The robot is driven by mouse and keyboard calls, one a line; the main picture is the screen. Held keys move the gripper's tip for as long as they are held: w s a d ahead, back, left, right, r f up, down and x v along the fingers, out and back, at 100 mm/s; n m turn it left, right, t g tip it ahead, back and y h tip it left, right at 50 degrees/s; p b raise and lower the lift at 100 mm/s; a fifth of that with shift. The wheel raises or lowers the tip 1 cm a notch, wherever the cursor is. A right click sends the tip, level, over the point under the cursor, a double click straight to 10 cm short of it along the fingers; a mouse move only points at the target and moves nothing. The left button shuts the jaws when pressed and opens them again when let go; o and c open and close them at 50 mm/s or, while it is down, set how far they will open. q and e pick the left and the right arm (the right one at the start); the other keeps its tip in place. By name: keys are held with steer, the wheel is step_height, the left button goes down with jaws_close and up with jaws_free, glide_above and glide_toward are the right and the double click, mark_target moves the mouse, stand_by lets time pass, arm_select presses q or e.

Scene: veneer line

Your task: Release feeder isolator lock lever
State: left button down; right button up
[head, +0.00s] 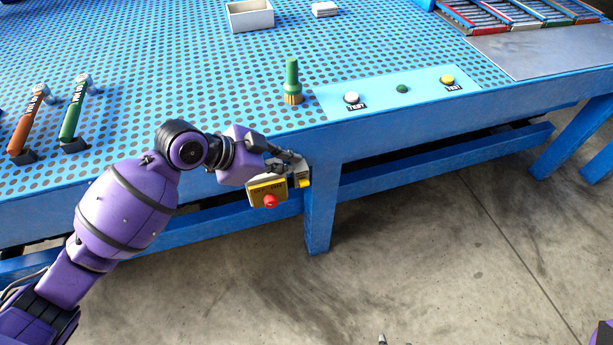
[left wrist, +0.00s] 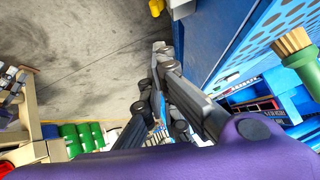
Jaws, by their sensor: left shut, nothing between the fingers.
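A yellow box with a red round button (head: 269,200) hangs at the front edge of the blue table. A grey part with a small yellow piece (head: 304,181) sits at its right; I cannot tell which part is the lock lever. My left gripper (head: 298,160) is shut and empty, just above this grey part and partly covering it; contact cannot be told. In the left wrist view the shut fingers (left wrist: 163,50) point up the picture, with a yellow piece (left wrist: 156,7) beyond them. A small grey tip (head: 382,340) at the bottom edge may be my right gripper; its fingers are otherwise hidden.
The perforated blue table (head: 190,90) has a leg (head: 320,205) right beside the box. A green-handled brush (head: 292,82) stands on the table above my gripper. A pale panel with buttons (head: 375,98) is to its right.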

arm_select(q)
glide_above(307, 182)
steer(key=s, duration=0.3)
step_height(307, 182, down, 6)
steer(key=shift+w+f, duration=0.3)
steer(key=shift+f, duration=0.7)
steer(key=shift+w+f, duration=0.25)
steer(key=shift+f, duration=0.7)
steer(key=shift+s+f, duration=0.15)
steer(key=shift+s, duration=0.05)
steer(key=shift+s+f+m+t, duration=0.25)
steer(key=shift+s+m+t, duration=0.05)
steer(key=shift+t, duration=0.4)
